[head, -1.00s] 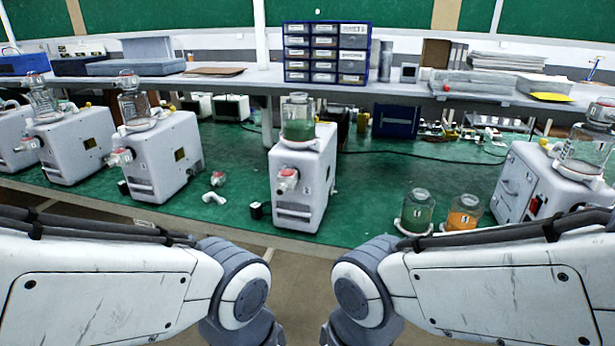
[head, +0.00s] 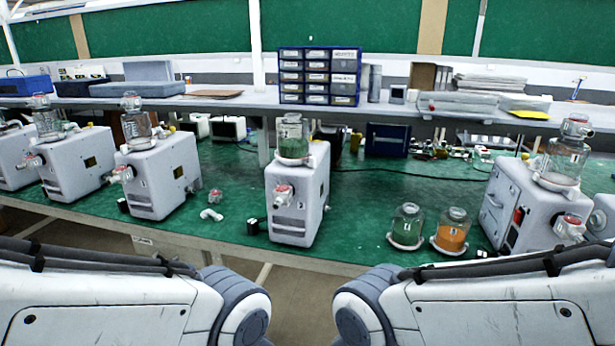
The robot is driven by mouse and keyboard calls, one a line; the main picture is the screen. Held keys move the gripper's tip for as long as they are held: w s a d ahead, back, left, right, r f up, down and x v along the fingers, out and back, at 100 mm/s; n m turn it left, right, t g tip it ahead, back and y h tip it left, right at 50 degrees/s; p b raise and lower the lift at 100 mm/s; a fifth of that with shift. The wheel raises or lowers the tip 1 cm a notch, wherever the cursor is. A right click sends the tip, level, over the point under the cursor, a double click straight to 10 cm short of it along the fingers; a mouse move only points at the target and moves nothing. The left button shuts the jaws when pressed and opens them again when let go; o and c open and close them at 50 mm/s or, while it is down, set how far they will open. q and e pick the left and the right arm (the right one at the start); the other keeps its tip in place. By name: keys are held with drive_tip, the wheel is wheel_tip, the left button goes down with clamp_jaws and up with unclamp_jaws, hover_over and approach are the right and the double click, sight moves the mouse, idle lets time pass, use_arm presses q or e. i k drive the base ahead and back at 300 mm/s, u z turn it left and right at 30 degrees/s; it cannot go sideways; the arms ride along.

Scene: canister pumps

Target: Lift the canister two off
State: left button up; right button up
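I cannot read which canister bears a two. A jar-like canister of dark green liquid (head: 292,140) sits upright on the middle white pump (head: 297,200). A canister with a little green in it (head: 562,162) sits on the right pump (head: 512,205). Clear canisters stand on the left pumps, one on the nearer of them (head: 135,126) and one farther left (head: 46,122). A loose green canister (head: 407,226) and a loose orange canister (head: 452,232) stand upright on the green bench top. Both my arms show at the bottom, but their grippers are out of view.
A white elbow fitting (head: 211,214) and a small red-topped part (head: 215,196) lie left of the middle pump. A blue drawer unit (head: 318,76) stands on the raised shelf (head: 230,103). Bare green bench (head: 355,215) lies between the middle pump and the loose canisters.

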sight(293, 132)
drive_tip(key=u, duration=0.25)
drive_tip(key=i, duration=0.95)
drive_tip(key=z, duration=0.6)
drive_tip(key=i, duration=0.75)
drive_tip(key=z, duration=0.6)
